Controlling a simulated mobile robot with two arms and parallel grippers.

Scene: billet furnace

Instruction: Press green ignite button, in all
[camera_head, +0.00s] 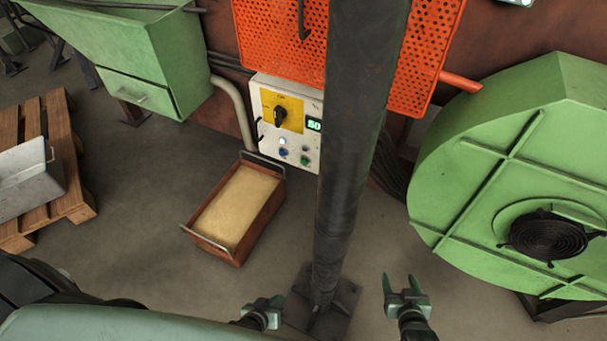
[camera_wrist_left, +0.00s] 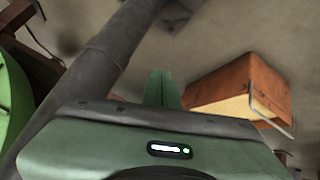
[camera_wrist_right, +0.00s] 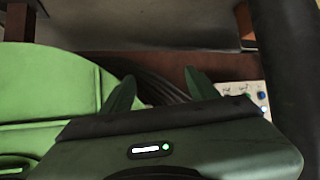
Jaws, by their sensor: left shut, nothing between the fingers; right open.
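The white control panel (camera_head: 257,93) hangs on the furnace front, with a yellow plate and black rotary knob (camera_head: 280,114), a lit green display (camera_head: 314,125) and several small buttons. A green button (camera_head: 304,160) sits at the panel's lower right. My right gripper (camera_head: 400,281) is open and empty, right of the dark column.
A dark vertical column (camera_head: 345,150) stands between my grippers, just right of the panel. A rusty box (camera_head: 218,247) of sand-like material is on the floor below the panel. A large green blower housing (camera_head: 470,130) stands at right. A wooden pallet (camera_head: 70,180) lies at left.

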